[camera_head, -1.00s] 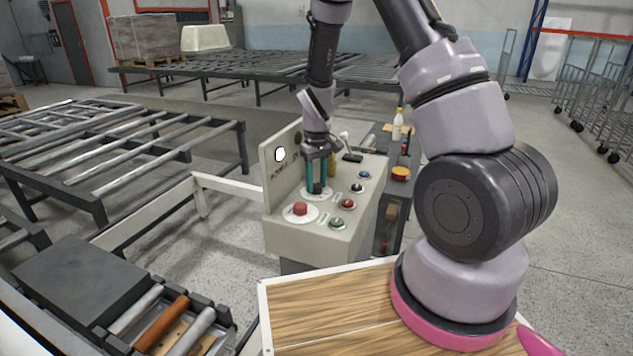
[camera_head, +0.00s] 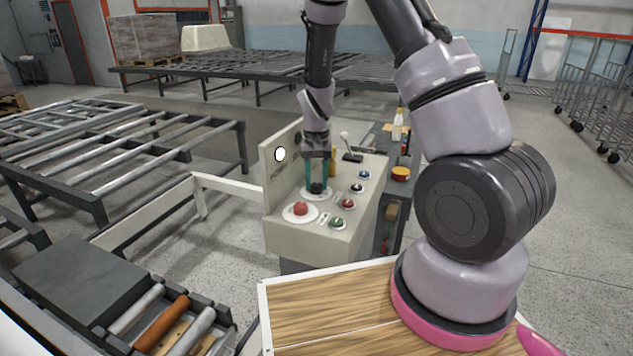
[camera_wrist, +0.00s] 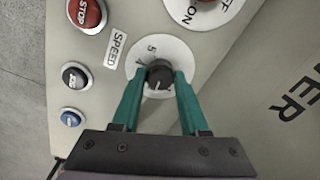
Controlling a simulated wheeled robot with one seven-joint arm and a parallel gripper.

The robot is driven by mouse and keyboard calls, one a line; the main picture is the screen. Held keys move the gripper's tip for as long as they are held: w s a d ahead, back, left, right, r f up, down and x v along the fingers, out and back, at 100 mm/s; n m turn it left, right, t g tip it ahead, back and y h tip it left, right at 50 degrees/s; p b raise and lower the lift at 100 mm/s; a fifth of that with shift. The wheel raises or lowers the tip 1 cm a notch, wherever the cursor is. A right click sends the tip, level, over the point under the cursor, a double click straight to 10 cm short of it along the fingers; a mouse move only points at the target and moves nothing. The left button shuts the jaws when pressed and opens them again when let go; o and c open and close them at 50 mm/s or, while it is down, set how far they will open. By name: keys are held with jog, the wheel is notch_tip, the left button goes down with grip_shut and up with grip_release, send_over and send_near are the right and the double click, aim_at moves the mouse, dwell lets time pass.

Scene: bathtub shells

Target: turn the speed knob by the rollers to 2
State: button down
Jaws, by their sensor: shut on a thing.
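The speed knob (camera_wrist: 159,76) is a black round knob on a white dial plate with printed numbers, beside a SPEED label (camera_wrist: 116,48) in the wrist view. A 5 and a 4 show on the dial; the other numbers are hidden by the fingers and knob. A pale pointer line on the knob points toward my gripper's side. My gripper (camera_wrist: 158,88) has its two green fingers on either side of the knob, shut on it. In the head view the knob (camera_head: 316,188) sits on the sloped top of the beige control box (camera_head: 310,240), with my gripper (camera_head: 317,180) above it.
A red button (camera_head: 300,208) on a white plate is close to the knob. A red STOP button (camera_wrist: 88,14), a black button (camera_wrist: 75,76) and a blue one (camera_wrist: 71,118) line the panel. Rollers (camera_head: 162,325) lie at the lower left.

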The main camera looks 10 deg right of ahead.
aim_at(317, 185)
jog(key=shift+m, duration=0.6)
jog(key=shift+c, duration=2.1)
grip_release()
jog(key=shift+r, duration=0.15)
notch_tip(317, 185, up, 11)
jog(key=shift+f, duration=0.2)
jog(key=shift+r, duration=0.1)
